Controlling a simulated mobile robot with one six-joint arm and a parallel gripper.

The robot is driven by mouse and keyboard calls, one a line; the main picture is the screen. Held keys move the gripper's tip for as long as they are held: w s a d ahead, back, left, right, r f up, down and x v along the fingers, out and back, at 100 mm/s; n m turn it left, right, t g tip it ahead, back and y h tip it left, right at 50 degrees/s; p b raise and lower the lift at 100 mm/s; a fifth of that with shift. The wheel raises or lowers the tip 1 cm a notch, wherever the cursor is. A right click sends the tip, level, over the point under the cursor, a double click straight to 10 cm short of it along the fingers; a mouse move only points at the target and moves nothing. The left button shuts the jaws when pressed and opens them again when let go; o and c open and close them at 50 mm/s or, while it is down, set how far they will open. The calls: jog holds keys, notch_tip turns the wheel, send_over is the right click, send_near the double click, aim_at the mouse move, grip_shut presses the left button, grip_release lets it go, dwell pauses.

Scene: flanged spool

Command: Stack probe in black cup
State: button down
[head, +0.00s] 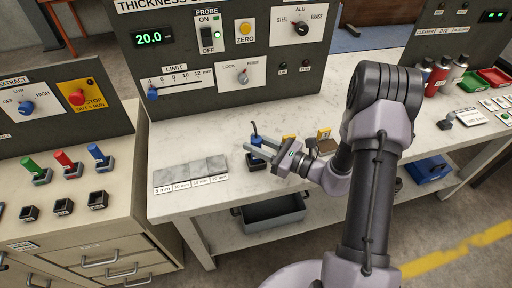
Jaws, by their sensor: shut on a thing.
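The probe (256,141) is blue with a short black lead sticking up from its top. It stands about upright at the middle of the white bench. A small black cup (256,163) is directly below it. I cannot tell whether the probe's lower end is inside the cup or just above it. My gripper (268,147) reaches in from the right and is shut on the probe. The fingers hide part of the probe's right side.
Grey step blocks (190,172) lie left of the cup on the white bench (215,120). Yellow-marked blocks (323,134) stand behind my gripper. The instrument panel (230,65) rises at the back. Left, a cabinet carries coloured plungers (66,163) and small black sockets (63,206).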

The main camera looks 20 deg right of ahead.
jog(key=shift+f, duration=0.4)
jog(key=c, duration=1.1)
grip_release()
jog(key=shift+o, duration=0.2)
jog(key=shift+r, duration=0.1)
